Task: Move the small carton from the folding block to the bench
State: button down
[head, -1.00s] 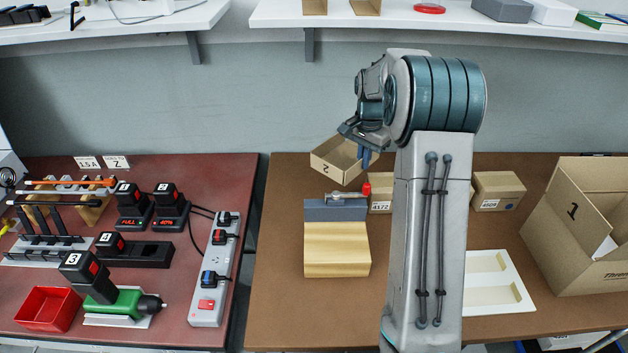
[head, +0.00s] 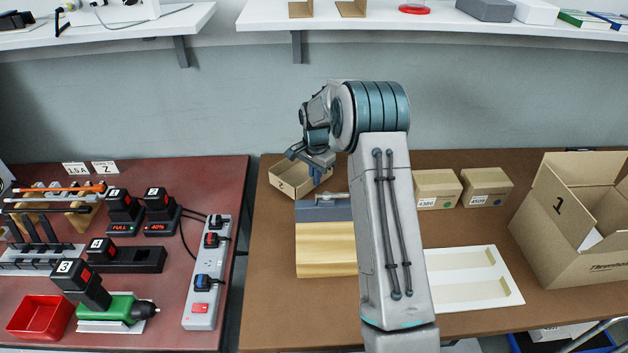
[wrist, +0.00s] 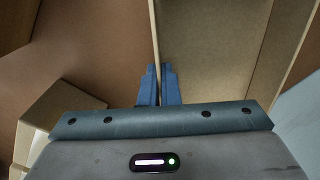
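The small open carton (head: 290,184) is brown cardboard with a 2 on its front. It is behind and left of the folding block (head: 325,238), over the back left of the bench (head: 270,310). I cannot tell if its base touches the bench. My gripper (head: 318,172) is at the carton's right side, partly hidden by my arm. In the wrist view, the blue fingers (wrist: 159,88) are closed on one thin wall of the carton (wrist: 215,50), one finger inside and one outside. The block's right part is hidden by my arm.
Two closed cartons (head: 437,188) (head: 486,186) stand at the back, right of my arm. A cream tray (head: 470,302) lies in front of them. A large open box (head: 575,235) marked 1 stands at the right. A red bench (head: 170,335) with tools is at the left.

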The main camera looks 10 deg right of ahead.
jog(key=shift+f, duration=0.75)
jog(key=shift+f, duration=0.1)
jog(key=c, duration=1.7)
grip_release()
